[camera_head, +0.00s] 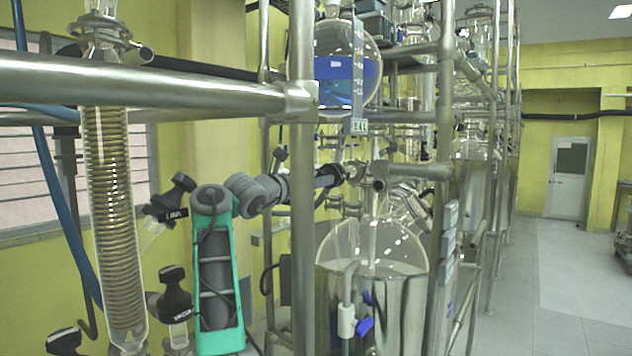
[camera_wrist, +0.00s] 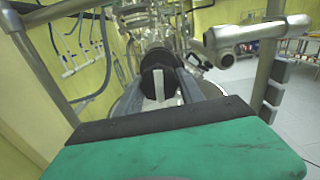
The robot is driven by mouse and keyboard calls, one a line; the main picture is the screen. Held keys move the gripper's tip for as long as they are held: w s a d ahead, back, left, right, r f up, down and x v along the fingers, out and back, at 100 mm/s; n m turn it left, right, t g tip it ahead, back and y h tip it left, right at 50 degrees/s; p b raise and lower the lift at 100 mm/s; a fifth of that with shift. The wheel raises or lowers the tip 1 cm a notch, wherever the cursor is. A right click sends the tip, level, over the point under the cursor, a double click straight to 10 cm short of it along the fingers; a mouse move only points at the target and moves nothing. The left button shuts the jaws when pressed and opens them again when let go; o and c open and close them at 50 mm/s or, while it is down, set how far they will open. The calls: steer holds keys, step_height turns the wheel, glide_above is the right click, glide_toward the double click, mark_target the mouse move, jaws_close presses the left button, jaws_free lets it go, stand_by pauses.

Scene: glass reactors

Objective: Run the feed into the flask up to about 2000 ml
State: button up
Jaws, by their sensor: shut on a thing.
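The feed vessel (camera_head: 333,95) is a round glass globe at the top centre of the head view, with blue liquid (camera_head: 335,68) in it. A grey strip with white marks (camera_head: 358,70) stands in front of it. The large round flask (camera_head: 350,245) sits below in a metal bath (camera_head: 398,305); it looks clear, and its level cannot be read. My gripper (camera_head: 340,174) reaches between the two vessels. In the wrist view, my gripper (camera_wrist: 178,88) is shut on a black valve knob (camera_wrist: 158,60) with a white bar on its face. Its stem is hidden.
A steel upright (camera_head: 303,200) and a thick horizontal rail (camera_head: 150,85) cross close to my arm. A coiled condenser (camera_head: 110,200) and black-handled valves (camera_head: 175,300) stand at the left. Open floor (camera_head: 560,270) lies at the right.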

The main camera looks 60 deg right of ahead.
steer(key=shift+m, duration=0.5)
steer(key=o, duration=1.4)
steer(key=w+a+b, duration=0.1)
steer(key=a+b, duration=0.3)
steer(key=a, duration=0.3)
steer(key=shift+w+a, duration=0.15)
steer(key=shift+a, duration=0.2)
